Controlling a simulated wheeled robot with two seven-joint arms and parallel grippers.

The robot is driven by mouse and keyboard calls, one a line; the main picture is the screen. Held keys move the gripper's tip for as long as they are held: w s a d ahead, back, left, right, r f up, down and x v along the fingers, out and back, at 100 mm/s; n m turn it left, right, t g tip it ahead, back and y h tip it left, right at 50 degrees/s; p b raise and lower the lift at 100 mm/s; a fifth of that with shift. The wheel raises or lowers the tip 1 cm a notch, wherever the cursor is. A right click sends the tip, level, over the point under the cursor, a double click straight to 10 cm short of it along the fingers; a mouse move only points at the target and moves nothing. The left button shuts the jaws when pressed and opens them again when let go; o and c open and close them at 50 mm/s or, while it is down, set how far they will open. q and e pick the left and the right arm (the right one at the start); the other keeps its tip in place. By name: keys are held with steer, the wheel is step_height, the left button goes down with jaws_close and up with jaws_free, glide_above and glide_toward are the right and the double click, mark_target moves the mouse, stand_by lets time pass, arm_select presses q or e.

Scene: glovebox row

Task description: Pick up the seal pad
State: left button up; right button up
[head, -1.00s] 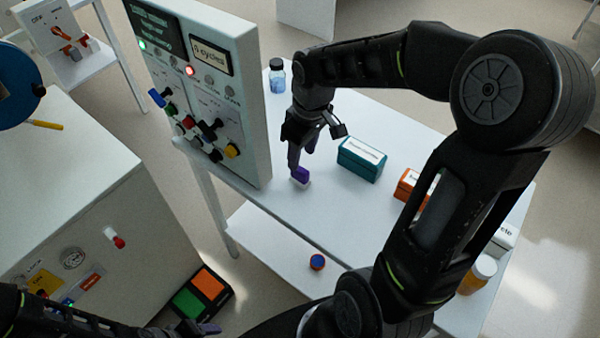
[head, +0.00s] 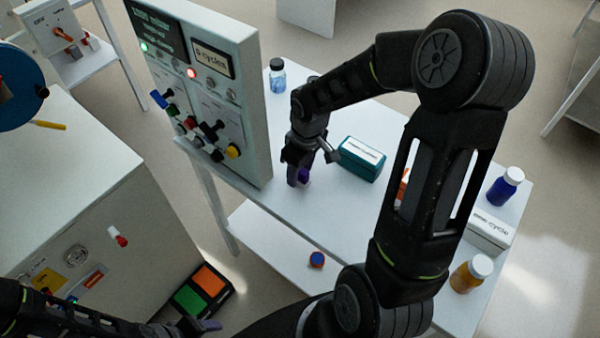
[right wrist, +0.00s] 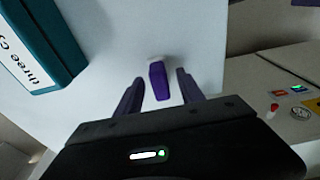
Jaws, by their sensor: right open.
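The seal pad appears to be the small purple block with a pale base (right wrist: 158,80) on the white table in the right wrist view. In the head view it shows as a purple patch (head: 304,174), partly hidden by my gripper. My right gripper (right wrist: 157,88) is open, with its two purple fingers on either side of the block and gaps visible between. In the head view the right gripper (head: 299,176) points down over the table. Part of my left arm shows at the lower left in the head view, with its gripper (head: 205,326) near the frame's bottom edge.
A teal box (head: 361,158) stands right of the gripper. A panel with knobs (head: 215,90) rises to the left.

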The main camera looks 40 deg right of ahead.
stand_by(0.6)
jaws_close()
stand_by(0.4)
